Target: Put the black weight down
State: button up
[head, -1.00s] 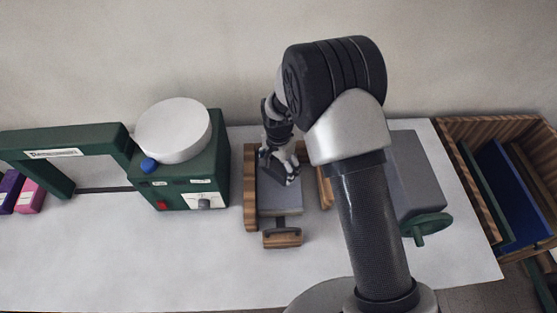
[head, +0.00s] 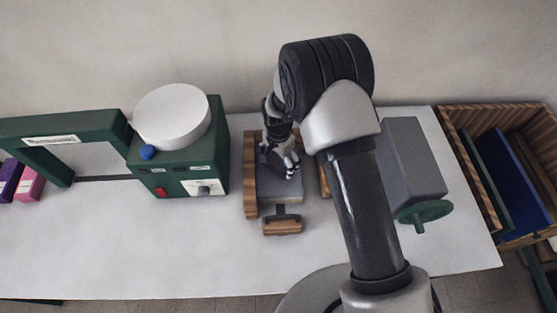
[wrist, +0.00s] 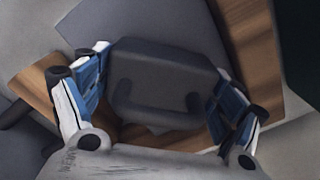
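The black weight (wrist: 160,80), a dark block with a loop handle, sits between the two fingers of my gripper (wrist: 160,100) in the wrist view. The fingers, with blue and white pads, lie against both its sides. In the head view my gripper (head: 280,163) is over a grey plate (head: 282,192) between two wooden rails (head: 250,185). The weight shows there only as a dark shape (head: 267,158) beside the fingers. I cannot tell whether its underside touches the plate.
A green device with a white round top (head: 173,116) stands left of the rails. A grey box with a green handwheel (head: 424,212) and a wooden crate (head: 490,112) are at right. The front left table is clear.

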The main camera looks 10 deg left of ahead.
jog(key=shift+o, duration=1.1)
notch_tip(320, 180, up, 13)
jog(key=shift+f+p, duration=0.2)
jog(key=shift+p, duration=0.8)
jog(key=s+d+r+n+t, duration=0.1)
jog(key=s+d+r, duration=0.2)
jog(key=d+r, duration=0.55)
jog(key=s+d+r+n+t, duration=0.1)
jog(key=s+d+r+n, duration=0.3)
jog(key=r, duration=0.8)
jog(key=s+d+r+t, duration=0.1)
jog(key=s+d+r, duration=0.2)
jog(key=s, duration=0.6)
jog(key=s+d+r+n+t, duration=0.1)
jog(key=s+d+r, duration=0.1)
jog(key=s+d, duration=0.6)
jog(key=shift+s+r+t, duration=0.3)
jog(key=shift+s+r, duration=0.05)
jog(key=shift+r, duration=0.05)
